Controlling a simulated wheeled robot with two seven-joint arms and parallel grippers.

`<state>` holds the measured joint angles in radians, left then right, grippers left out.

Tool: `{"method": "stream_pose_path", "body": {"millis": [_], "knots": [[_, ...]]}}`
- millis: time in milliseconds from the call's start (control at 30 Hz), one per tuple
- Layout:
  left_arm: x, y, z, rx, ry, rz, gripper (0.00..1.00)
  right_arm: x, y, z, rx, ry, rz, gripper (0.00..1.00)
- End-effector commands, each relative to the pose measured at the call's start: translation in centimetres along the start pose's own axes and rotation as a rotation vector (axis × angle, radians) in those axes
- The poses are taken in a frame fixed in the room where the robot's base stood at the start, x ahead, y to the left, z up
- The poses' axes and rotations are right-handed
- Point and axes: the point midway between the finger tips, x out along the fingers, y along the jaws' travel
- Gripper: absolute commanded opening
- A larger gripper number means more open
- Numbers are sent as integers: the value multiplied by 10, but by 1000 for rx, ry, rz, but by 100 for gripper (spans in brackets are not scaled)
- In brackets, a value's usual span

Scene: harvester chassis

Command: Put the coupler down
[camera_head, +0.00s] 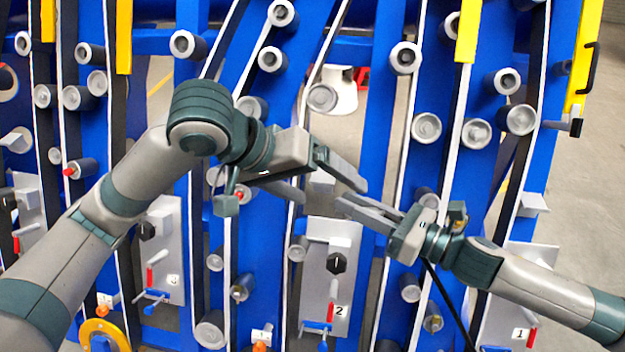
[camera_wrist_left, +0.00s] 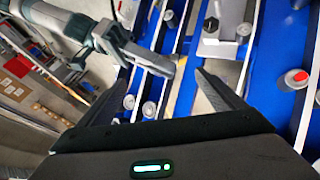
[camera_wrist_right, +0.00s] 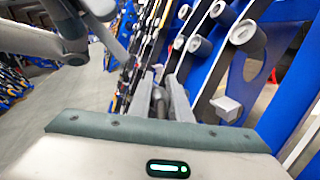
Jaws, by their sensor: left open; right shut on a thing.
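My right gripper (camera_head: 352,200) reaches in from the right in front of the blue frame and is shut. In the right wrist view its fingers (camera_wrist_right: 162,85) close around a small grey piece (camera_wrist_right: 160,103), which I take for the coupler; its shape is mostly hidden. In the head view the coupler cannot be made out between the fingers. My left gripper (camera_head: 318,188) is open and empty, close to the left of the right fingertips.
Blue uprights (camera_head: 375,110) carry many grey rollers (camera_head: 426,127) and white belts. Grey panels with black knobs (camera_head: 336,263) and red-handled levers stand below, numbered 2 (camera_head: 338,310) and 3. Yellow bars (camera_head: 468,30) hang above. A white bracket (camera_wrist_right: 228,107) juts out near the right gripper.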

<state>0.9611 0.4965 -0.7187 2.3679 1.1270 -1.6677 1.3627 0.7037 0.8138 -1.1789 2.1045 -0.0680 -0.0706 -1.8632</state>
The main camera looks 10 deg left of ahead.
Motion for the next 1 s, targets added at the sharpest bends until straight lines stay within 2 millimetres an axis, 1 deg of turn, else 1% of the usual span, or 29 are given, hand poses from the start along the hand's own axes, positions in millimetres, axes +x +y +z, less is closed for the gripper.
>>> {"method": "stream_pose_path", "body": {"millis": [33, 300, 500, 700, 1000], "knots": [[8, 0, 0, -2, -4, 2, 89, 0, 0, 0, 0, -1, 0, 0], [51, 0, 0, -2, -3, 1, 89, 0, 0, 0, 0, 0, 0, 0], [76, 1, 0, -1, -2, 2, 89, 0, 0, 0, 0, 0, 0, 0], [87, 0, 0, -1, -2, 0, 89, 0, 0, 0, 0, -1, 0, 0], [88, 0, 0, 0, 0, 1, 89, 0, 0, 0, 0, 0, 0, 0]]}}
